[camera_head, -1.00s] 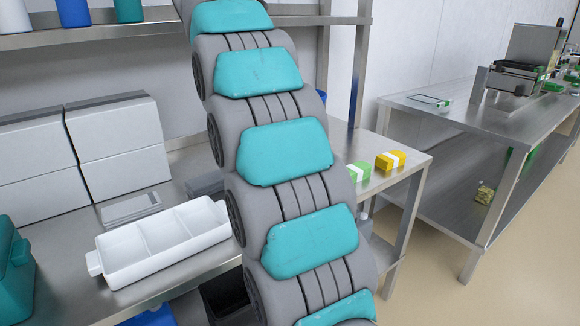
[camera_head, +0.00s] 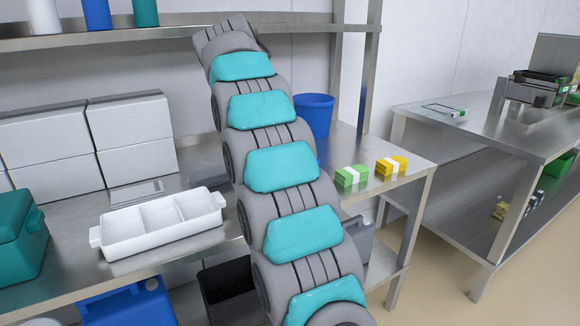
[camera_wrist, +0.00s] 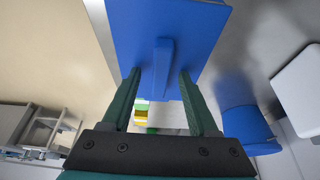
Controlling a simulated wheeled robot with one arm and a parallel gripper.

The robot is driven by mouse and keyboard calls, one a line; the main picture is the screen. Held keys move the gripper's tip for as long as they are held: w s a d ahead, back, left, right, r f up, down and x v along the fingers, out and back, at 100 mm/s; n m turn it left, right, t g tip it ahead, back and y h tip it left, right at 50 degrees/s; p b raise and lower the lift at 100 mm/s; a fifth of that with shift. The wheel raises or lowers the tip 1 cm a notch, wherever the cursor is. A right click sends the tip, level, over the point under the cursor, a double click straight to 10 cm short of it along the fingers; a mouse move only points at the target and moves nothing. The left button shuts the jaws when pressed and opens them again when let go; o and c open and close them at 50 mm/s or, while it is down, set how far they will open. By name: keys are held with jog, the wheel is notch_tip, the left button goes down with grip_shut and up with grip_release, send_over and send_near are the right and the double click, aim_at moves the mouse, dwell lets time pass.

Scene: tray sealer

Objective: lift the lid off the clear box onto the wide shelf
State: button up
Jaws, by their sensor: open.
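A flat blue lid (camera_wrist: 200,35) with a raised bar handle (camera_wrist: 162,70) fills the top middle of the wrist view, close to the camera. My gripper (camera_wrist: 160,78) is open. Its two dark green fingers stand on either side of the handle, with gaps between them and the bar. The clear box is not visible in either view; I cannot tell what lies under the lid. In the head view my arm hides my gripper and the lid. A long upper shelf (camera_head: 170,41) runs above the bench; I cannot tell whether it is the wide shelf.
A white divided tray (camera_head: 160,224), white boxes (camera_head: 45,150) and a teal box (camera_head: 20,240) stand on the bench. A blue bucket (camera_head: 314,115), a green pack (camera_head: 346,176) and a yellow pack (camera_head: 385,165) are right of my arm. A second steel table (camera_head: 455,118) stands at far right.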

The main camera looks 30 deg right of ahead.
dwell(0.4)
grip_shut()
dwell(0.4)
